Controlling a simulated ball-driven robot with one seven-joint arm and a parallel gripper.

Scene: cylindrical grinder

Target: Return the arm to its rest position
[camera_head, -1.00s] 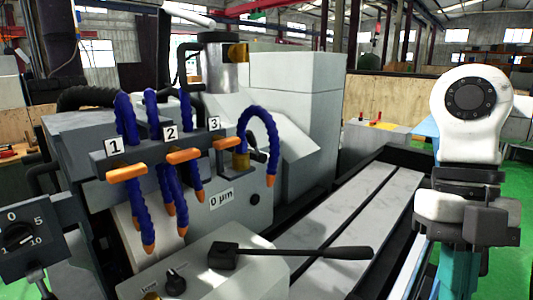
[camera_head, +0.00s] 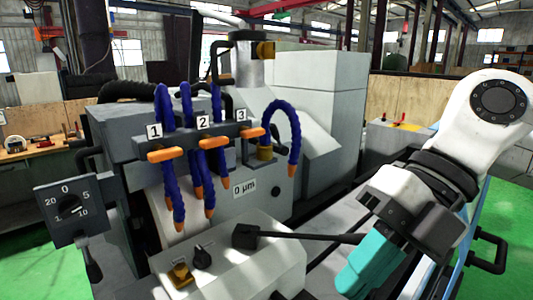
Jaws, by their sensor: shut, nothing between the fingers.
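My white arm (camera_head: 485,115) comes in from the right of the head view, bent at a round joint. It slants down and left to my gripper (camera_head: 362,272), whose teal fingers point down and left. The fingers are together with nothing held. The gripper is in front of the grinder's pale bed and right of the control box, and it looks close to the tip of the black lever. Whether it touches anything cannot be told.
The grinder's grey head (camera_head: 240,185) carries blue coolant hoses (camera_head: 293,135) with orange valves. A black lever (camera_head: 300,236) sticks out right from the control box (camera_head: 235,262). A dial box (camera_head: 70,212) stands at left. Green floor (camera_head: 505,225) shows at far right.

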